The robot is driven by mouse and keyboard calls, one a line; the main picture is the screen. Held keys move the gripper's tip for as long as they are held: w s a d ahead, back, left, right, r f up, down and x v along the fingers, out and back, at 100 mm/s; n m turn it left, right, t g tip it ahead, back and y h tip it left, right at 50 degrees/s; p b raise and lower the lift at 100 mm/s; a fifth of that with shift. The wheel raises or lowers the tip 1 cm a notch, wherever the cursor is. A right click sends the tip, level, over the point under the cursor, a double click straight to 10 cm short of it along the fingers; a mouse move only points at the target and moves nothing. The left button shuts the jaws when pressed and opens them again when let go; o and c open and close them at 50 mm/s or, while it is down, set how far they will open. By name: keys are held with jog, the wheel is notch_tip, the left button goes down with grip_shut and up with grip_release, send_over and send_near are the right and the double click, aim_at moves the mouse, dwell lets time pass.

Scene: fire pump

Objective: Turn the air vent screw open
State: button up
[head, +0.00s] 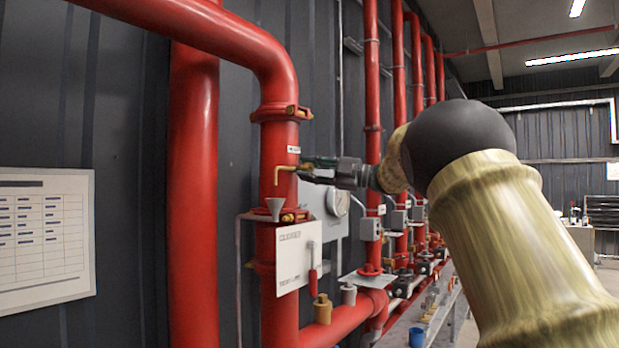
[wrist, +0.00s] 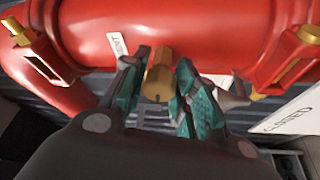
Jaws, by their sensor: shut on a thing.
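The air vent screw (wrist: 159,78) is a small brass knob on the red pipe (wrist: 200,30), beside a white label (wrist: 118,44) that seems to read "VENT". My gripper (wrist: 160,88) has its teal-padded fingers shut on the screw, one finger on each side. In the head view my gripper (head: 311,170) reaches in from the right to the upright red pipe (head: 279,150). A bent brass spout (head: 283,170) sticks out of that pipe, with a grey funnel (head: 275,207) below it. The screw itself is hidden by my fingers in the head view.
A white "CLOSED" sign (head: 299,257) hangs below the gripper, and it also shows in the wrist view (wrist: 288,112). A round gauge (head: 339,202) sits behind the wrist. More red pipes (head: 372,90) stand beyond. A paper chart (head: 42,232) is on the left wall.

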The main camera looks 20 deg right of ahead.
jog(key=n+g+h+b, duration=0.1)
jog(key=n, duration=0.3)
jog(key=shift+b, duration=0.4)
jog(key=shift+r+n+g+h+b, duration=0.1)
jog(key=shift+n+g+h+b, duration=0.35)
jog(key=shift+n, duration=0.85)
jog(key=o, duration=1.1)
jog(key=shift+c, duration=0.2)
jog(key=v, duration=1.2)
